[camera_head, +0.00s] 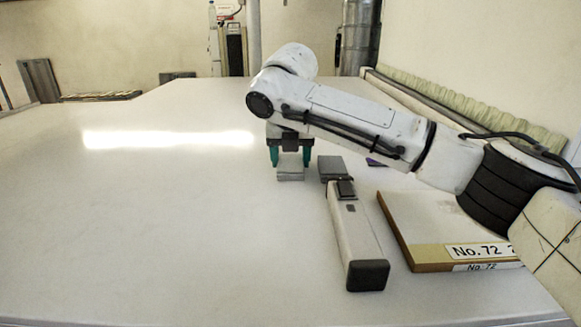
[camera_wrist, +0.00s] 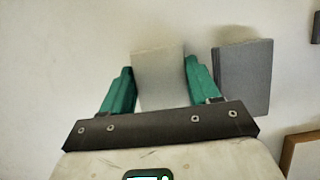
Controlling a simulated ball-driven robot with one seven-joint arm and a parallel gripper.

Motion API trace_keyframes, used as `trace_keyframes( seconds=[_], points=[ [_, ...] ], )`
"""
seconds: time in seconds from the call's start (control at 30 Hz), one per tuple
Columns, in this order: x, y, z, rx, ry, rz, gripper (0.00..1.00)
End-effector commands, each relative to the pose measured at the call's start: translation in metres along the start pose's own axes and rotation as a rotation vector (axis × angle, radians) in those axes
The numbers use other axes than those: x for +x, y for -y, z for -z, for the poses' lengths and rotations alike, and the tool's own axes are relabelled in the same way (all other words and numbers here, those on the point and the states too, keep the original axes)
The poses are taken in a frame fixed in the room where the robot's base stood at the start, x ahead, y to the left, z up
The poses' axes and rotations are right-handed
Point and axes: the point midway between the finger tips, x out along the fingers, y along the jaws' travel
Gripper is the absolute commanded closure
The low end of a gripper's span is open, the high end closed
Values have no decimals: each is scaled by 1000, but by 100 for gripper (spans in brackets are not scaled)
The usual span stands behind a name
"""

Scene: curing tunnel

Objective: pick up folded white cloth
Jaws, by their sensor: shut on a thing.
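The folded white cloth (camera_head: 290,174) looks like a small pale grey-white rectangular pad in the head view, low at the white table's surface. In the wrist view the cloth (camera_wrist: 158,80) lies between the two green fingers. My gripper (camera_head: 290,160) points down over it, and its fingers are shut on the cloth's two sides. The gripper also shows in the wrist view (camera_wrist: 159,68). I cannot tell whether the cloth is clear of the table.
A grey block (camera_head: 331,165) stands close to the right of the gripper and shows in the wrist view (camera_wrist: 243,78). A white handheld device (camera_head: 356,232) and a board labelled No. 72 (camera_head: 430,222) lie nearer right. The table's left (camera_head: 120,220) is clear.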

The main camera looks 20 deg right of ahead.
Motion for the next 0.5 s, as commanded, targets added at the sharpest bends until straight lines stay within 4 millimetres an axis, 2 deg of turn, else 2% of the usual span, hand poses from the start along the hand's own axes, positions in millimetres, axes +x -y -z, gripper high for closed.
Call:
trace_keyframes(
  seconds=[0.37, 0.5],
  points=[
    [-2, 0, -1, 0, 2, 1, 68],
    [-12, -1, -5, 1, 2, -2, 68]
  ],
)
